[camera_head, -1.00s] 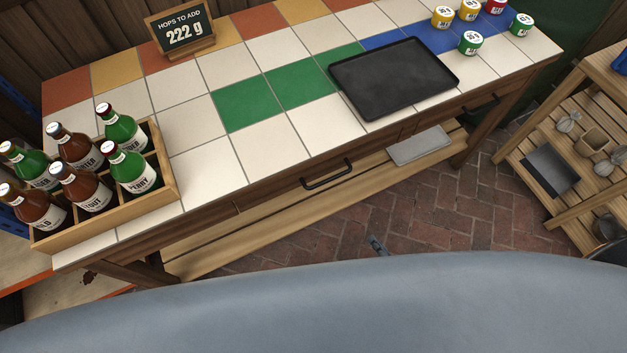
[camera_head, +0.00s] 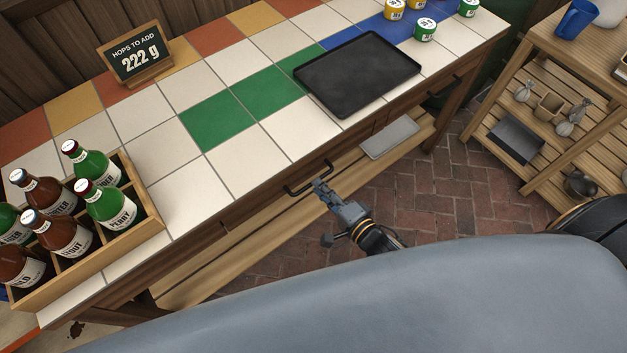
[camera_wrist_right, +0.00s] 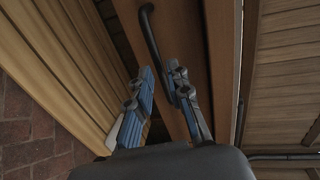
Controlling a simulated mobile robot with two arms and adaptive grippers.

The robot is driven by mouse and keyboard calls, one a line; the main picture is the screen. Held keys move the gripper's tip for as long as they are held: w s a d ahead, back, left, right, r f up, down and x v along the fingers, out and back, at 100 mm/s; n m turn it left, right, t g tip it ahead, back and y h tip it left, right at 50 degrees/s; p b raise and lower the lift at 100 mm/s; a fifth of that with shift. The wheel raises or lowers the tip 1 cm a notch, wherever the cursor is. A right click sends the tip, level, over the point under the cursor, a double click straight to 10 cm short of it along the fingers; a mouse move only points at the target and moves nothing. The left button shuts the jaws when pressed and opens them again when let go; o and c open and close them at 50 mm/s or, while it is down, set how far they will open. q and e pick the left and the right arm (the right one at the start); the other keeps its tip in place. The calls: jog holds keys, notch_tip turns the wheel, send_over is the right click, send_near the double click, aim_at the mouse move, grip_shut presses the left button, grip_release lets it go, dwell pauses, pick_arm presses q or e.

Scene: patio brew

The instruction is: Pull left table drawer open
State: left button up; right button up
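The tiled wooden table (camera_head: 190,190) has two dark bar handles along its front. The left drawer's handle (camera_head: 308,178) is on the wooden left drawer front (camera_head: 268,211), which looks flush with the table. My right gripper (camera_head: 321,184) is just in front of this handle, near its right part. In the right wrist view the gripper (camera_wrist_right: 163,90) is open, its two blue-grey fingers pointing at the drawer front. The handle (camera_wrist_right: 152,42) runs down to the fingertips, close to the right finger; I cannot tell whether they touch. My left gripper is not in view.
A wooden crate (camera_head: 150,222) of bottles stands at the table's left end. A lower shelf (camera_head: 215,262) runs underneath. A slatted rack (camera_head: 545,105) stands at right.

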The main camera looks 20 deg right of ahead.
jog(key=shift+x, duration=1.85)
grip_shut()
